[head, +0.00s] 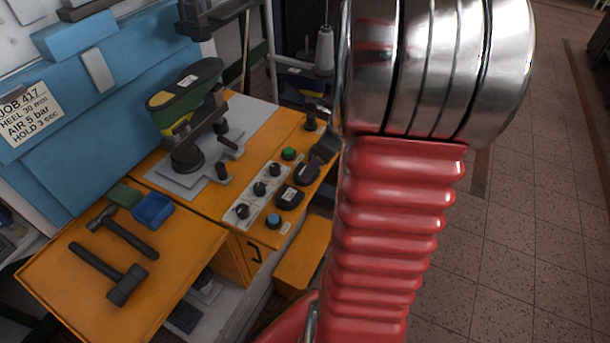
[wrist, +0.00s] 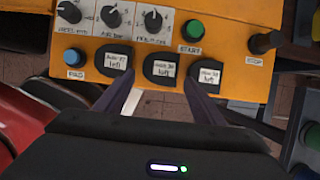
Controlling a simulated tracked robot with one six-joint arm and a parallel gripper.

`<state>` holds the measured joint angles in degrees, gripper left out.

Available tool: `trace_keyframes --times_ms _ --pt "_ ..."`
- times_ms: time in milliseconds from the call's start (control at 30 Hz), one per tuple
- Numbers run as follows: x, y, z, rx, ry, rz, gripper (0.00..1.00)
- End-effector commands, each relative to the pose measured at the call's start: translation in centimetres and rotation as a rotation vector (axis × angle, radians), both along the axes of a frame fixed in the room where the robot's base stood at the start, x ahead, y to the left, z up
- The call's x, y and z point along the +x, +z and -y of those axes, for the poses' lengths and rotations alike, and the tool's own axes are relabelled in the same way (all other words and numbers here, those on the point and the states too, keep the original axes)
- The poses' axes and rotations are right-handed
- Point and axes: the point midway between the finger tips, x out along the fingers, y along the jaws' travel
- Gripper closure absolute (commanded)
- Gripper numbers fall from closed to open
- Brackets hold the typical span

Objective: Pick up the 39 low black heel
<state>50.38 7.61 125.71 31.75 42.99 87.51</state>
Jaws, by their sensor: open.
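Three black heels with white labels stand in a row on the front of the orange machine panel. The wrist view shows a left heel (wrist: 113,62), a middle heel (wrist: 162,68) and a right heel (wrist: 207,77). The labels seem to end in "left"; their size numbers are too blurred to tell which is the 39. My gripper (wrist: 160,88) is open and empty, its two fingers reaching toward the row on either side of the middle heel. I cannot tell whether they touch anything. In the head view my arm hides most of the gripper.
Knobs, a green start button (wrist: 194,30), a blue button (wrist: 77,57) and a dark stop knob (wrist: 265,42) stand close around the heels.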

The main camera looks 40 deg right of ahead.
Motion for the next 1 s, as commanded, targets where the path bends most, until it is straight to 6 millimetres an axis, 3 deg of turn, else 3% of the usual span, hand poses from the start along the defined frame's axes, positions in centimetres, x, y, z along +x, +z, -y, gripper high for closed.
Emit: trace_keyframes --times_ms 400,1000 --pt "1.8 -4.2 -0.6 0.002 0.001 -0.002 0.37" --pt "1.8 -4.3 -0.6 0.001 -0.001 0.0 0.37"
